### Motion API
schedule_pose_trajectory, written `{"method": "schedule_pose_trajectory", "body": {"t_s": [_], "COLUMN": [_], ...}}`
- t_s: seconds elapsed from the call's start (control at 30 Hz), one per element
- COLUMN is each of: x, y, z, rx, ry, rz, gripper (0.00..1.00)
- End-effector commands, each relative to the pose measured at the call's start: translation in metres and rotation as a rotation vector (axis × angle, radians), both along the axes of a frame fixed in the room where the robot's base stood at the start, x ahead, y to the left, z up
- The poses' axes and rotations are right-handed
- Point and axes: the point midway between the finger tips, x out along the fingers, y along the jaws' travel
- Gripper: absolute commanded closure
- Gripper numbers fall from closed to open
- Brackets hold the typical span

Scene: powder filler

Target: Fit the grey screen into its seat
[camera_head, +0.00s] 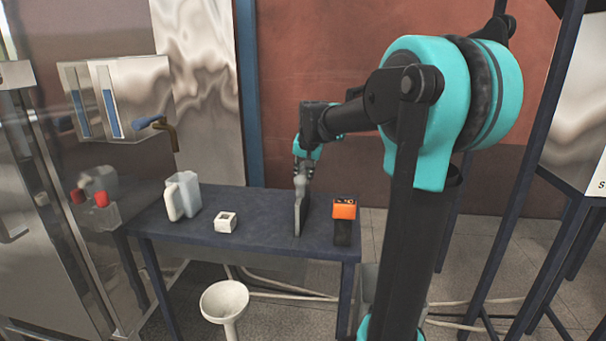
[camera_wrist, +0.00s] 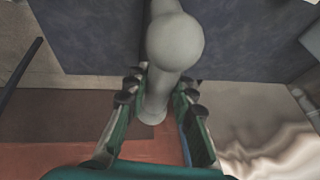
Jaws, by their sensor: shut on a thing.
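A thin grey piece (camera_head: 301,213), which looks like the grey screen seen almost edge-on, stands upright at the dark table's middle right. I cannot tell whether its lower edge touches the table. My gripper (camera_head: 302,171) is above it and shut on its upper part. In the wrist view my gripper (camera_wrist: 155,92) has its fingers on both sides of a pale grey rounded handle (camera_wrist: 175,38). The screen's flat face is hidden there. I cannot make out the screen's seat for certain in either view.
On the dark table (camera_head: 270,238) stand a white jug (camera_head: 182,196), a small white block with a hole (camera_head: 226,222) and an orange-and-black device (camera_head: 344,218). A white funnel-like bowl (camera_head: 224,300) is in front. A steel machine with red knobs (camera_head: 101,199) is at left.

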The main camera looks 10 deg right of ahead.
Motion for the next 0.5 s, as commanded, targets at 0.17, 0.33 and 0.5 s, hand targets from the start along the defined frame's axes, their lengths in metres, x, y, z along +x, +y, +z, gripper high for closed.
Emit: {"method": "schedule_pose_trajectory", "body": {"t_s": [0.17,0.33,0.5], "x": [0.000,0.000,0.000], "y": [0.000,0.000,0.000], "z": [-0.004,-0.008,-0.012], "rx": [0.000,0.000,0.000], "ry": [0.000,0.000,0.000], "rz": [0.000,0.000,0.000], "gripper": [1.00,1.00,1.00]}}
